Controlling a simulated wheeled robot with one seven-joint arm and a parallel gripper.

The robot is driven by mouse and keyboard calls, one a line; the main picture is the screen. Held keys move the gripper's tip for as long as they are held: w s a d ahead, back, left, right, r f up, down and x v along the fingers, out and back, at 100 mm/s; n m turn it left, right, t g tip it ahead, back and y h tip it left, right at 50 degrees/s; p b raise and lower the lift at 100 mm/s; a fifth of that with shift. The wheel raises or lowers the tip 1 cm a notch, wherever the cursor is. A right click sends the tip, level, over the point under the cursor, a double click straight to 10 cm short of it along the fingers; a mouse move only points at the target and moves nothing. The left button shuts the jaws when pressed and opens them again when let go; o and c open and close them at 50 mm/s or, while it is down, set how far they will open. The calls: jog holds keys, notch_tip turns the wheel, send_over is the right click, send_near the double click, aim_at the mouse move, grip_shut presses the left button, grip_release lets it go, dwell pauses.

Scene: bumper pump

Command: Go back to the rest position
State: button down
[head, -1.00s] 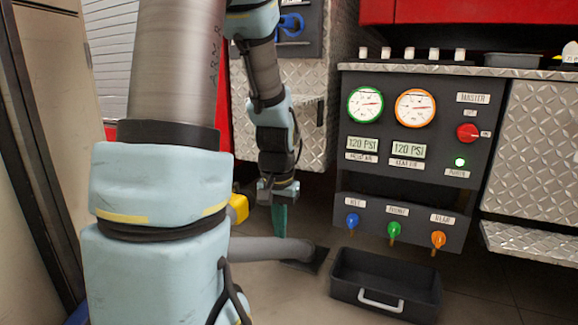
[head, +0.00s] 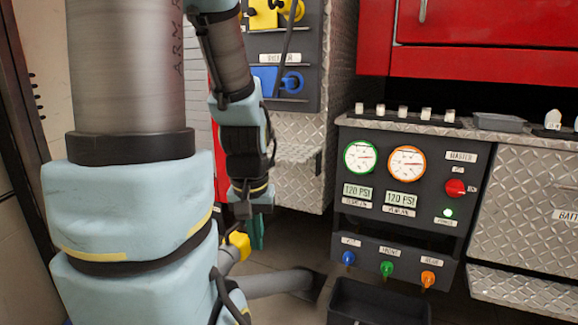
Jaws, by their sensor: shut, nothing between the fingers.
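My gripper (head: 256,232) hangs at the end of my arm in the head view, left of the pump panel (head: 405,205). Its teal fingers point down and are shut with nothing between them. They are partly hidden behind the wrist. The gripper is apart from the panel and from the floor. The rest position itself is not marked in the picture.
The panel carries a green gauge (head: 360,157), an orange gauge (head: 407,163), a red master knob (head: 455,188) and blue, green and orange knobs below. A black bin (head: 340,301) stands on the floor. A yellow object (head: 239,243) is beside the gripper.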

notch_tip(320, 180, up, 21)
jog(key=p, duration=1.9)
jog(key=shift+r, duration=0.15)
jog(key=c, duration=1.6)
grip_release()
